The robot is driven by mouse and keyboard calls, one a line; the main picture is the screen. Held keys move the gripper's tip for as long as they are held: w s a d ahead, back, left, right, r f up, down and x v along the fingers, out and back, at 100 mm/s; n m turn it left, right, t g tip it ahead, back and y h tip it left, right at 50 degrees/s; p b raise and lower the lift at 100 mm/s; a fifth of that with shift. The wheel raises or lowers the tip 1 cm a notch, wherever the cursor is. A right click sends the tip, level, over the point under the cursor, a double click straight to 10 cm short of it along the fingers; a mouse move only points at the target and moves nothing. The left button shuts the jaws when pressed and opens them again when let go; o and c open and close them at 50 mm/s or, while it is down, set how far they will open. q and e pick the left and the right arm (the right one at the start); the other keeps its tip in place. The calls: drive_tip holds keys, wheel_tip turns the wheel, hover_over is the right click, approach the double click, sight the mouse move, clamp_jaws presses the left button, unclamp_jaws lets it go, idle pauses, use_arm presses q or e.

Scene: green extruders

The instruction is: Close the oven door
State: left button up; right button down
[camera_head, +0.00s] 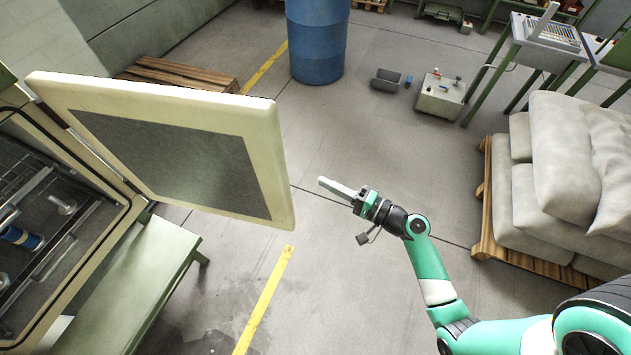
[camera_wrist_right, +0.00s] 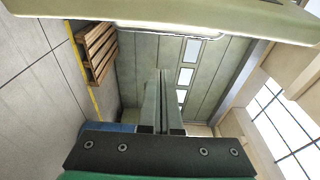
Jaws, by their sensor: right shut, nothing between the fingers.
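The oven door (camera_head: 263,120) is cream with a dark grey inner panel and stands wide open, swung out from the oven (camera_head: 80,290) at the left of the head view. The oven's inside is exposed, with racks and a few items. My right gripper (camera_head: 325,183) is shut and empty. It is to the right of the door's free edge, apart from it, pointing left. In the right wrist view the shut fingers (camera_wrist_right: 163,85) point ahead, and a pale edge, seemingly the door (camera_wrist_right: 200,20), crosses the top. My left gripper is not in view.
A green bench (camera_head: 150,275) stands below the door. A blue barrel (camera_head: 317,40) and a wooden pallet (camera_head: 180,73) are behind. Stacked sacks (camera_head: 560,150) on a pallet are at the right.

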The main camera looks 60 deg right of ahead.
drive_tip(key=w+a, duration=0.4)
drive_tip(key=w, duration=0.3)
drive_tip(key=shift+a+p, duration=0.15)
drive_tip(key=shift+p, duration=0.15)
drive_tip(key=shift+s, duration=0.1)
